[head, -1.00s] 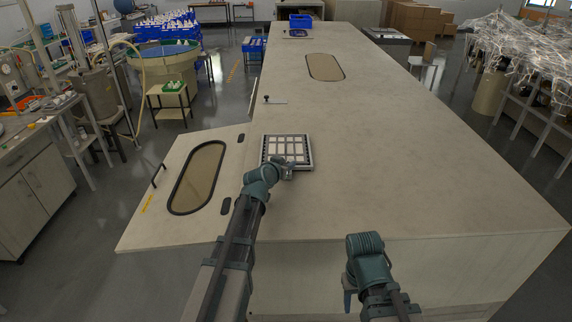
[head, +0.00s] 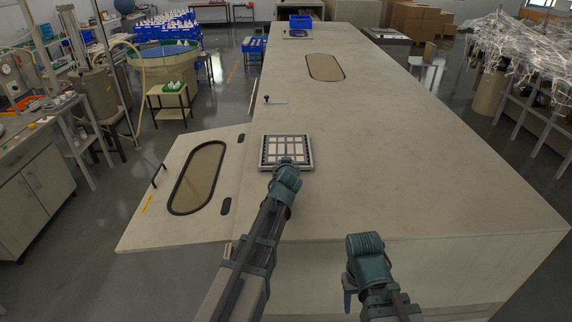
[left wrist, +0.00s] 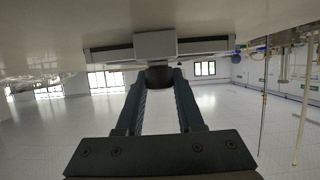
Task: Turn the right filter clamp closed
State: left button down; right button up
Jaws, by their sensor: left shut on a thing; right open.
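The filter (head: 265,152) is a square, dark-edged frame with a pale grid, lying on the long pale box top. My left gripper reaches its near edge in the head view, where my own wrist hides the jaws and any clamp there. In the left wrist view my left gripper (left wrist: 160,80) has its two fingers closed in on a dark, round knob (left wrist: 160,74) under a grey block (left wrist: 155,45). The knob looks like a filter clamp; I cannot tell left from right or how far it is turned. My right gripper (head: 348,300) is open and empty, low before the box's front.
A side panel with an oval window (head: 198,178) and a black handle (head: 158,176) slopes out at the left. A small black-knobbed latch (head: 268,99) sits on the box top beyond the filter. The box top to the right is clear.

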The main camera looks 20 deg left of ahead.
pick_arm(q)
jog(key=shift+s+f, duration=0.1)
dwell(0.5)
jog(key=c, duration=0.5)
grip_release()
jog(key=shift+c, duration=0.2)
jog(key=p+v, duration=0.5)
jog(key=v, duration=0.8)
jog(key=shift+s+d+r, duration=0.2)
jog(key=shift+s+r, duration=0.05)
jog(key=shift+s, duration=0.05)
jog(key=shift+f, duration=0.1)
